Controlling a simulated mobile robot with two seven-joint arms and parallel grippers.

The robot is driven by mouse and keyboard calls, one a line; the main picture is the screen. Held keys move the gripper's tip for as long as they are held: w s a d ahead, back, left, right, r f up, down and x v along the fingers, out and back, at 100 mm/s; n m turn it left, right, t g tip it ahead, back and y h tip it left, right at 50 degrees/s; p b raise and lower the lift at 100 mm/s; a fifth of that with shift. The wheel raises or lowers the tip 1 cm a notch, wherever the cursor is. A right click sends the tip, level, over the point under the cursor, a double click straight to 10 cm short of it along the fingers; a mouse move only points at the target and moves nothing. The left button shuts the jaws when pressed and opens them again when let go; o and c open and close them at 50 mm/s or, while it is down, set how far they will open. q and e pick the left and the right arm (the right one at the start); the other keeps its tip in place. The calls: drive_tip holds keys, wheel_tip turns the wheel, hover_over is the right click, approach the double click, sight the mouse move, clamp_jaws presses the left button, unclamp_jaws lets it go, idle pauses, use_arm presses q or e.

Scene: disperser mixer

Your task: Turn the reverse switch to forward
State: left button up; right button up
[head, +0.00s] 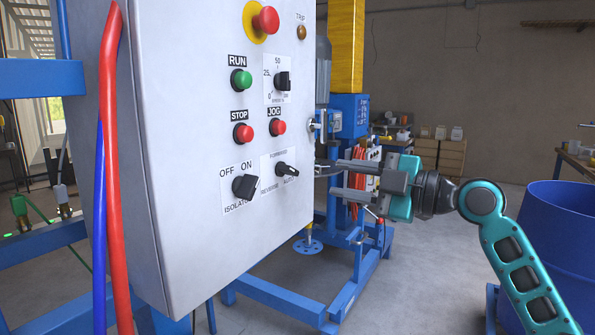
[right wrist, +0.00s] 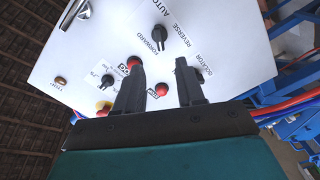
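The reverse switch (head: 287,169) is a black knob on a white plate marked FORWARD, REVERSE and AUTO, low on the right of the grey panel's face. It also shows in the right wrist view (right wrist: 159,36), between and beyond the fingertips. I cannot tell for sure which mark it points to. My right gripper (head: 326,179) is to the right of the switch, in front of the panel, fingers pointing toward it. In the right wrist view my right gripper (right wrist: 160,66) is open and empty, with a gap to the knob. My left gripper is not in view.
The grey control panel (head: 200,130) also bears the isolator knob (head: 245,186), the red JOG button (head: 277,127), the red STOP button (head: 243,132) and the speed knob (head: 283,81) near the switch. A blue drum (head: 560,235) stands at right.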

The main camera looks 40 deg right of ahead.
sight(294, 171)
drive_tip(key=p+x, duration=0.2)
drive_tip(key=x, duration=0.7)
drive_tip(key=shift+d+r, duration=0.1)
drive_tip(key=shift+w+a, duration=0.2)
drive_tip(key=shift+w, duration=0.5)
clamp_jaws()
